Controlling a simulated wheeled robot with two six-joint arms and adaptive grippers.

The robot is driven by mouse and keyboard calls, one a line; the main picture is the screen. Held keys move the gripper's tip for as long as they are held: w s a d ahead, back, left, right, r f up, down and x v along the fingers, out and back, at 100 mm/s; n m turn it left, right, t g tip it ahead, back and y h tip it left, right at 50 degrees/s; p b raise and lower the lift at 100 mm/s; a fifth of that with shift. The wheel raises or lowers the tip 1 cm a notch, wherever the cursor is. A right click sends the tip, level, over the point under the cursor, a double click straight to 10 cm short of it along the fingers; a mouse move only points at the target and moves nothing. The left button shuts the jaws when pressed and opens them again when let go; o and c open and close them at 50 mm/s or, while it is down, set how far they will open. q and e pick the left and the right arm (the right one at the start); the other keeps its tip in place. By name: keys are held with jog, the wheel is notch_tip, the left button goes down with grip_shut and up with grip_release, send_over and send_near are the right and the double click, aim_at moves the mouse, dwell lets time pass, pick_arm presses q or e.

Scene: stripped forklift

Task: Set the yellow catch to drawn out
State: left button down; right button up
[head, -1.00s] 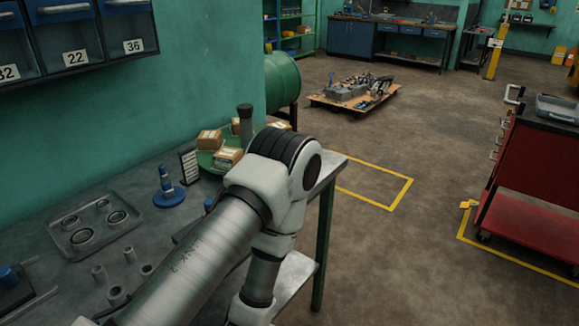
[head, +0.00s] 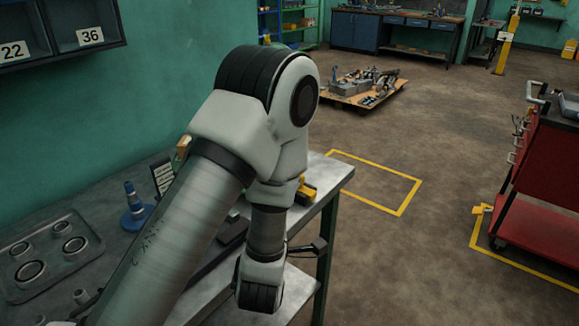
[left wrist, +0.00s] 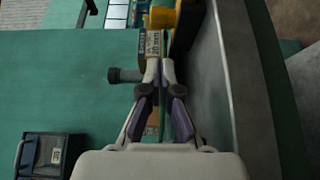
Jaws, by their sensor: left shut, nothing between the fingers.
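A yellow part (head: 305,190), which may be the yellow catch, shows at the right end of the bench, partly hidden behind my left arm in the head view. A yellow piece (left wrist: 162,16) also shows at the top of the left wrist view, beyond the fingertips; I cannot tell how far out it is set. My left gripper (left wrist: 161,68) is shut and empty, its tips close together just below a small labelled plate or box (left wrist: 153,42). I cannot tell whether the tips touch anything. My right gripper is in neither view.
The grey bench (head: 328,172) carries a blue stacked cone (head: 135,208) and a tray of rings (head: 45,255). A red cart (head: 545,175) stands at the right. A pallet with parts (head: 362,88) lies behind. The floor between is clear.

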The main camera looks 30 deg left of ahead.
pick_arm(q)
jog(key=shift+w+r, duration=0.1)
jog(key=shift+r, duration=0.05)
jog(key=shift+s+d+r, duration=0.35)
jog(key=shift+s+r, duration=0.1)
jog(key=shift+s, duration=0.2)
jog(key=shift+w+a+f, duration=0.1)
jog(key=shift+w+a, duration=0.1)
jog(key=shift+w, duration=0.1)
jog(key=p+x, duration=0.2)
jog(key=x, duration=0.7)
jog(key=shift+w+a, duration=0.2)
jog(key=shift+w, duration=0.15)
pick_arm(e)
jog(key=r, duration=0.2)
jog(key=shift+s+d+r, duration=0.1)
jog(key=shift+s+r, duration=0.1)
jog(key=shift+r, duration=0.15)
pick_arm(q)
jog(key=shift+d, duration=0.1)
